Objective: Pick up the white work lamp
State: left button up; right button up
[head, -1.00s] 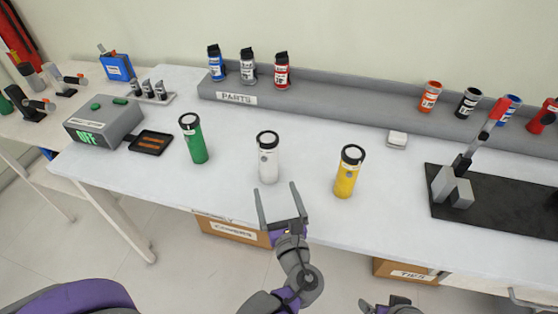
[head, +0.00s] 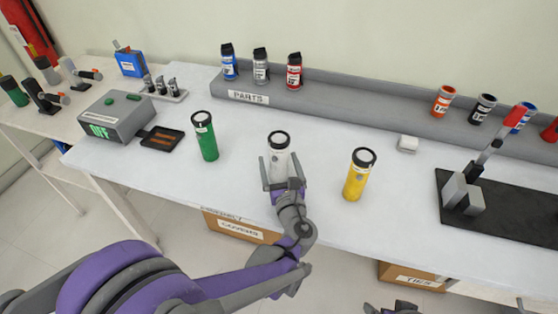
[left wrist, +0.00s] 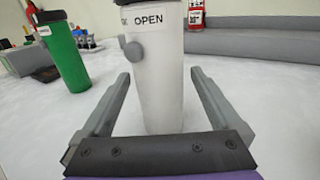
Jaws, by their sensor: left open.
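The white work lamp (head: 279,143) stands upright on the workbench, between a green lamp (head: 206,138) and a yellow lamp (head: 358,176). In the left wrist view the white lamp (left wrist: 154,75) stands ahead, with the word OPEN near its top and a round grey knob on its side. My left gripper (head: 278,160) is open, with its fingers on either side of the lamp's body. In the left wrist view gaps show between the lamp and both fingers. The lamp's lower part is hidden by the gripper in the head view. My right gripper (head: 393,309) shows only in part at the bottom edge.
A grey parts rail (head: 340,108) with several small cans runs along the back. A grey box (head: 115,118) and black tray (head: 162,139) are at left. A black base with a red-handled clamp (head: 480,175) is at right. The bench between the lamps is clear.

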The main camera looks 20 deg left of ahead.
pick_arm(q)
grip_shut()
dwell(0.4)
